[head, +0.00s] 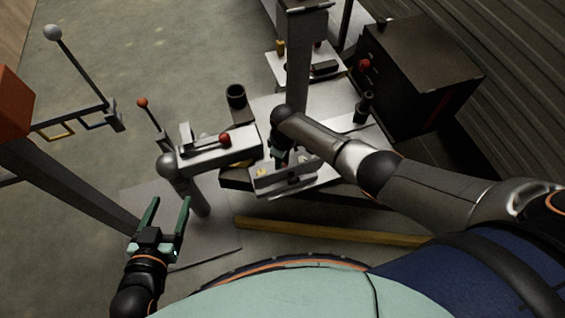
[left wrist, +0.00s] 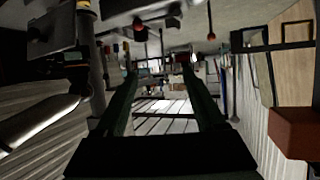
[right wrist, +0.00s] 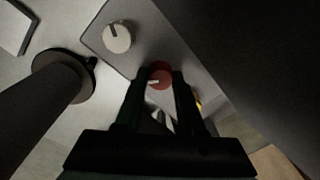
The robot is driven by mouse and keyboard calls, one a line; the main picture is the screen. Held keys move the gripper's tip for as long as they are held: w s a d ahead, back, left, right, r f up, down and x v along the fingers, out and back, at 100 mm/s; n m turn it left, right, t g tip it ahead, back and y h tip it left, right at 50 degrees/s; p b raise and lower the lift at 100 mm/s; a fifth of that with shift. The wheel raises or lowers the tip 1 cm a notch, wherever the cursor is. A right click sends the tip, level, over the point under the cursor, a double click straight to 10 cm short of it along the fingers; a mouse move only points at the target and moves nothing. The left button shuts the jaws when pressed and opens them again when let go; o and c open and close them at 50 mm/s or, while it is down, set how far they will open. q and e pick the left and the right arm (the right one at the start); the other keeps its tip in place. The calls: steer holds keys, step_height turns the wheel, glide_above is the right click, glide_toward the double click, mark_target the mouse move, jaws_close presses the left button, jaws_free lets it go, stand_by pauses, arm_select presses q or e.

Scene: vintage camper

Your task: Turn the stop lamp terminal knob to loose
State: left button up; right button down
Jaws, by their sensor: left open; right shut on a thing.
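A red knob (right wrist: 160,72) with a white pointer mark sits on a grey panel (right wrist: 185,45) in the right wrist view. My right gripper (right wrist: 158,88) is shut on this red knob, one finger on each side. A white knob (right wrist: 117,37) with a dark slot is on the same panel, up and left of the fingers. I see no readable label telling which is the stop lamp terminal. In the head view my right gripper (head: 279,158) reaches down at the small panel (head: 285,183), and its fingertips are hard to make out. My left gripper (head: 168,208) is open and empty, low on the left.
A grey coupling arm with a red knob (head: 225,139) stands left of my right gripper. A dark cylinder (head: 236,96) is behind it. A dark box (head: 420,70) stands at the back right. An orange-topped post (head: 14,100) rises at the left. A yellow bar (head: 330,231) crosses the front.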

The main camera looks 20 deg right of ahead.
steer(key=n, duration=0.3)
steer(key=shift+s+f, duration=0.1)
steer(key=n, duration=0.3)
arm_select(q)
steer(key=shift+w+r+t, duration=0.25)
steer(key=shift+w+r, duration=0.1)
steer(key=shift+r, duration=0.3)
steer(key=shift+w+r+t, duration=0.25)
steer(key=shift+w+r, duration=0.05)
steer(key=shift+r, duration=0.3)
arm_select(e)
steer(key=shift+n, duration=0.6)
steer(key=c, duration=0.8)
jaws_free()
arm_select(q)
steer(key=shift+s, duration=0.1)
arm_select(e)
steer(key=shift+o, duration=1.4)
steer(key=shift+r, duration=0.2)
